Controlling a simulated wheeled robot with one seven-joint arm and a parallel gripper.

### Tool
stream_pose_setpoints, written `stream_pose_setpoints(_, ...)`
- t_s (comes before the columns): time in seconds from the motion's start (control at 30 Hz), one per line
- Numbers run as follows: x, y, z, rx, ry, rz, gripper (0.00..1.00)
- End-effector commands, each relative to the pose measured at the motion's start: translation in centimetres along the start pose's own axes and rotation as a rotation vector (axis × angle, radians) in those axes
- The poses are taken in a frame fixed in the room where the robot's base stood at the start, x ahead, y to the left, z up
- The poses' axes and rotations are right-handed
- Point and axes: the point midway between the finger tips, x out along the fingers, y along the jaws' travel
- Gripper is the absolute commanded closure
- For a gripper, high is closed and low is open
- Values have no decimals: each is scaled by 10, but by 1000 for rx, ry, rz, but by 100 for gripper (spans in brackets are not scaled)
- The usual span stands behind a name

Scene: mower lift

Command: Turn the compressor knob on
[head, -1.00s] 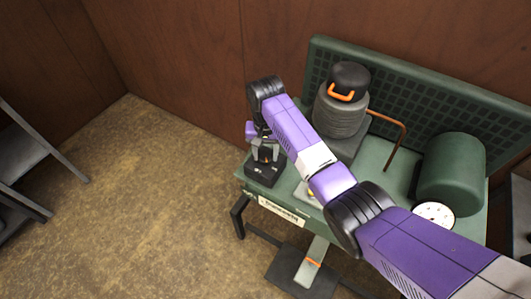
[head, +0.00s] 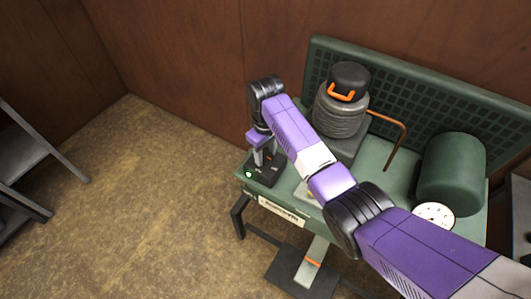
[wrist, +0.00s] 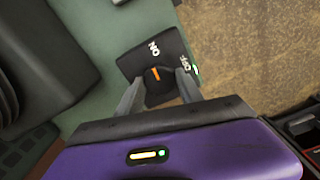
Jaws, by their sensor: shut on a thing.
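The compressor knob (wrist: 158,76) is a small black dial with an orange mark, set on a black switch box (wrist: 133,64). The box also shows in the head view (head: 266,174), at the left front corner of the green bench. My gripper (wrist: 160,82) is shut on the knob, one finger on each side of it. The orange mark points towards the ON label (wrist: 153,48). The OFF label (wrist: 186,63) lies to the right. In the head view my gripper (head: 263,157) largely hides the knob.
The green bench (head: 375,155) carries a grey ribbed cylinder with a black cap (head: 341,107), a copper pipe (head: 393,142), a green tank (head: 451,172) and a white gauge (head: 434,215). A grey shelf (head: 22,155) stands far left. The floor between is clear.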

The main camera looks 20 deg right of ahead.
Motion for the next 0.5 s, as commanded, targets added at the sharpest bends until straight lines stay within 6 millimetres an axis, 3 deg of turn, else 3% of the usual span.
stream_pose_setpoints(0.5, -1, 0, 0, -72, 1, 0, 97)
